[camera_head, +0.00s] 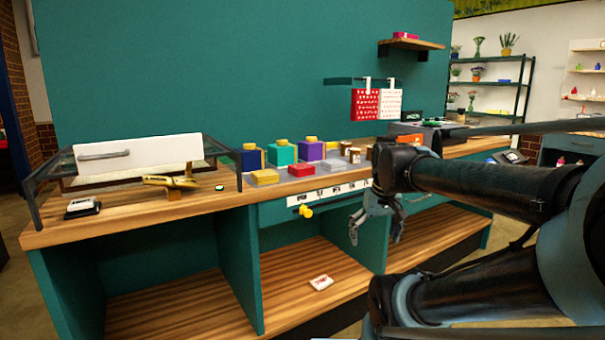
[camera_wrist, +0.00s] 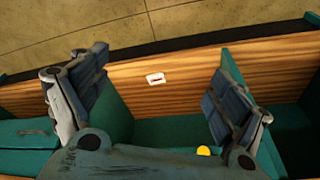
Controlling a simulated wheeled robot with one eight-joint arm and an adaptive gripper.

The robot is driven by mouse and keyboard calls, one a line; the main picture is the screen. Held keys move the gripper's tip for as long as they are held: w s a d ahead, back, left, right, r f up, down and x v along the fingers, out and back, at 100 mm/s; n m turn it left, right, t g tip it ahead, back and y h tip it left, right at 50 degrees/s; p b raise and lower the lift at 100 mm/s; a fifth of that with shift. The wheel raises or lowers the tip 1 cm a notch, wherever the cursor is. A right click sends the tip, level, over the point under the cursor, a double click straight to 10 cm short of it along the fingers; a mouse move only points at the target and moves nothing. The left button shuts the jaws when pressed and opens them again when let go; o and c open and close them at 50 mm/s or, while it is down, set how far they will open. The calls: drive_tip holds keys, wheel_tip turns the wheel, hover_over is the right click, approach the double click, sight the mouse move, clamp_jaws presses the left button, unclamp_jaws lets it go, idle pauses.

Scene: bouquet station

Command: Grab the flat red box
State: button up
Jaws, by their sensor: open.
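A flat red box (camera_head: 301,170) lies on the wooden counter among other boxes, in front of the purple one. A second flat red item (camera_head: 406,35) rests on the small wall shelf, too small to tell more. My gripper (camera_head: 377,228) hangs open and empty in front of the counter, lower than its top and to the right of the red box. The wrist view shows its two fingers (camera_wrist: 160,72) spread wide. Between them, further down, a small white box with a red mark (camera_wrist: 156,78) lies on the lower shelf. The counter-top red box is not in the wrist view.
A grey flat box (camera_head: 331,165) and a yellow-topped grey box (camera_head: 265,177) flank the red box. Blue, teal and purple boxes stand behind. A yellow knob (camera_head: 306,211) sticks out of the counter front. A glass-sided case (camera_head: 138,154) stands at left.

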drive_tip(key=w+a+r+n+y, duration=0.1)
drive_tip(key=w+a+r, duration=0.2)
drive_tip(key=w+r, duration=0.45)
drive_tip(key=w+a+r+n, duration=0.2)
drive_tip(key=w+a+r, duration=0.2)
drive_tip(key=w+r, duration=0.35)
drive_tip(key=n+t+y, duration=0.1)
drive_tip(key=n, duration=0.1)
approach(301, 166)
drive_tip(key=x, duration=0.3)
drive_tip(key=shift+w+d+f, duration=0.1)
drive_tip(key=shift+d+f, duration=0.1)
drive_tip(key=shift+d, duration=0.1)
drive_tip(key=shift+a+x, duration=0.15)
drive_tip(key=shift+x, duration=1.2)
drive_tip(key=shift+a+x, duration=0.1)
drive_tip(key=shift+x, duration=1.25)
drive_tip(key=shift+r, duration=0.1)
drive_tip(key=c, duration=1.2)
